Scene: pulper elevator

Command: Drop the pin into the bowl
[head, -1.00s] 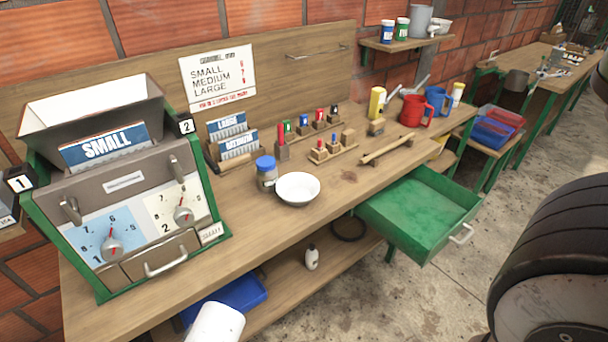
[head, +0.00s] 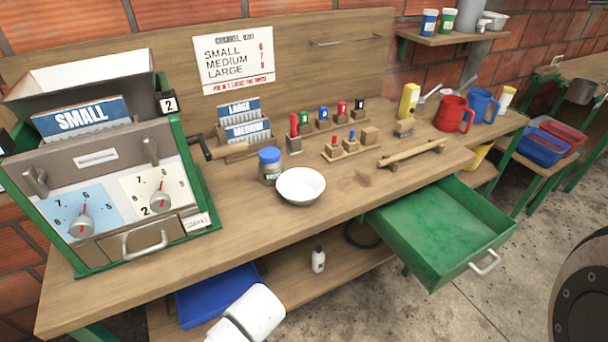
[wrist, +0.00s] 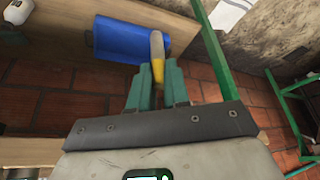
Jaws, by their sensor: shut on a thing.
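My gripper (wrist: 163,88) shows in the wrist view, its green fingers shut on a slim pin (wrist: 157,48) with a pale, rounded top and a yellow lower part. The pin points away from the gripper's base; its lower end is hidden between the fingers. The gripper and pin do not show in the head view. The white bowl (head: 300,184) stands on the wooden bench in the head view, in front of a blue-lidded jar, and looks empty.
The blue-lidded jar (head: 269,165) stands just behind the bowl. A grey machine (head: 112,180) is at left, and an open green drawer (head: 440,230) juts out at right. A blue bin (head: 215,292) and small white bottle (head: 318,260) sit on the lower shelf.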

